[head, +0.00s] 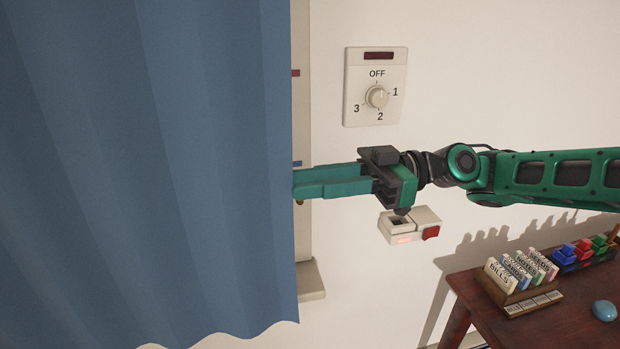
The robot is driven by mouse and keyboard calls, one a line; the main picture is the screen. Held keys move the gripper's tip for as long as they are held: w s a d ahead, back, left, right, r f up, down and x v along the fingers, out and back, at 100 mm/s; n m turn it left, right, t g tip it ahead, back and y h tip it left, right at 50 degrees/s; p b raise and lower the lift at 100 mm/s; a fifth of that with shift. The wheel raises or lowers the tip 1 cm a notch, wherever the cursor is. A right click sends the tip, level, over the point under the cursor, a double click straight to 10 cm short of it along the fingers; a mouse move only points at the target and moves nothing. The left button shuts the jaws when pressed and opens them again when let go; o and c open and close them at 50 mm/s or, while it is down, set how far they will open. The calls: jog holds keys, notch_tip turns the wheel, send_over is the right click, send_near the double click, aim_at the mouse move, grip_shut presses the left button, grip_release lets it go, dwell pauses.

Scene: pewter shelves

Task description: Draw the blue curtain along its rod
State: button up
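The blue curtain (150,170) hangs in wide folds over the left part of the head view. Its right edge runs nearly straight down, and its wavy hem shows at the bottom. The rod is out of view above. My gripper (296,186) comes in from the right with its green fingers pointing left. The fingertips end at the curtain's right edge, about halfway down the picture. The fingers look close together, but whether cloth is between them, or the tips pass behind the edge, cannot be seen.
A dial switch plate (376,87) is on the wall above my gripper. A small white box with a red part (410,226) is below it. A window frame and sill (311,280) show beside the curtain. A desk (510,325) with card files stands lower right.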

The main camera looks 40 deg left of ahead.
jog(key=v, duration=1.1)
jog(key=shift+f, duration=0.1)
